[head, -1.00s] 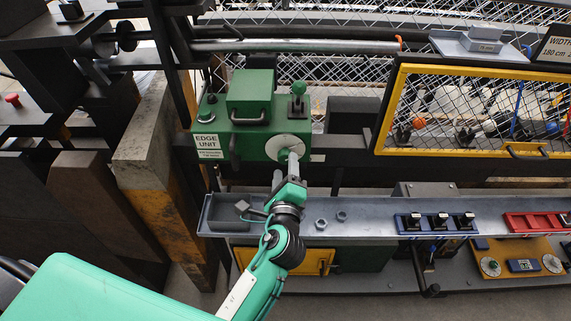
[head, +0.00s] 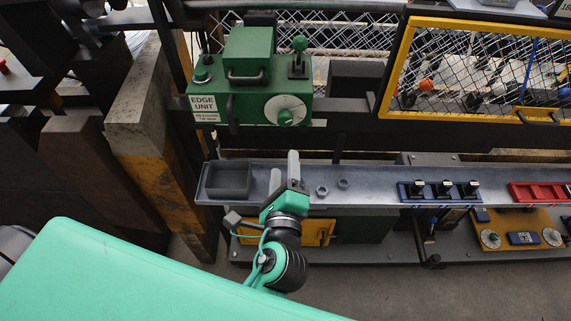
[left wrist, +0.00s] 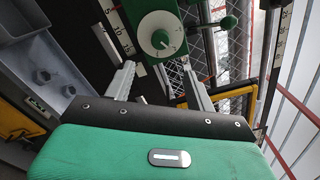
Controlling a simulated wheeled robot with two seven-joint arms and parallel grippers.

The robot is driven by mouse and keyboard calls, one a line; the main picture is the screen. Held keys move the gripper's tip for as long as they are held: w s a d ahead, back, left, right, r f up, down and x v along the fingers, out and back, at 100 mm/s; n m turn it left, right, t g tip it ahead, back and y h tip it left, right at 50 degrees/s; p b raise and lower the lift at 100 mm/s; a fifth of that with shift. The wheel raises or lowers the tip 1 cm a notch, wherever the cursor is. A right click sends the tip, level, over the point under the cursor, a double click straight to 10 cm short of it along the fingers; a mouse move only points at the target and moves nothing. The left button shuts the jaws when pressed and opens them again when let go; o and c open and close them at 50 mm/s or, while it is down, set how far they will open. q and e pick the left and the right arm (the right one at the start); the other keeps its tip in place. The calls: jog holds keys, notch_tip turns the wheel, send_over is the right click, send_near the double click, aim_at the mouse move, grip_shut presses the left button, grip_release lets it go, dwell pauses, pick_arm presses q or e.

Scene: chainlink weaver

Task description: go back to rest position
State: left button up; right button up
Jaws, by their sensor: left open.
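My left gripper (head: 284,168) is open and empty in the head view, over the grey shelf and apart from the green edge unit. Its two pale fingers also show in the left wrist view (left wrist: 160,85), spread apart with nothing between them. The green edge unit (head: 205,88) stands behind and above it, with a white dial (head: 299,106) on its front. The dial also shows in the left wrist view (left wrist: 170,22), beyond the fingers. My right gripper is in neither view.
The grey shelf (head: 375,180) holds a small tray (head: 228,193), two nuts (head: 322,190), black switches (head: 445,188) and a red holder (head: 540,193). A yellow-framed mesh guard (head: 395,70) is at the right. Beams (head: 140,115) stand at the left. Bare floor (head: 400,290) shows in front.

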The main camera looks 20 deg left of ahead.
pick_arm(q)
jog(key=w+d+f+g+h, duration=0.1)
jog(key=d+f+g+h, duration=0.15)
jog(key=f, duration=0.85)
jog(key=w+d+f+g+h, duration=0.1)
jog(key=d+f+h, duration=0.15)
jog(key=f, duration=0.95)
jog(key=s+a+f+n+g, duration=0.1)
jog(key=s+f+n+g, duration=0.15)
jog(key=f, duration=0.65)
jog(key=s+f+n+g, duration=0.1)
jog(key=s+f+g, duration=0.15)
jog(key=f, duration=0.65)
jog(key=s+a+f+n+g, duration=0.2)
jog(key=s+a+f+n, duration=0.15)
jog(key=s+f, duration=0.5)
jog(key=s+a+f+n+g, duration=0.25)
jog(key=s+a+f, duration=0.3)
jog(key=f, duration=0.55)
jog(key=s+a+f+n+g, duration=0.1)
jog(key=s+a+f+n, duration=0.3)
jog(key=s, duration=0.5)
jog(key=s+a+f+n+g, duration=0.2)
jog(key=s+a+f+n, duration=0.2)
jog(key=s, duration=0.5)
jog(key=shift+s+a+f+n, duration=0.15)
jog(key=shift+a+f+n, duration=0.25)
jog(key=shift+a+n, duration=0.1)
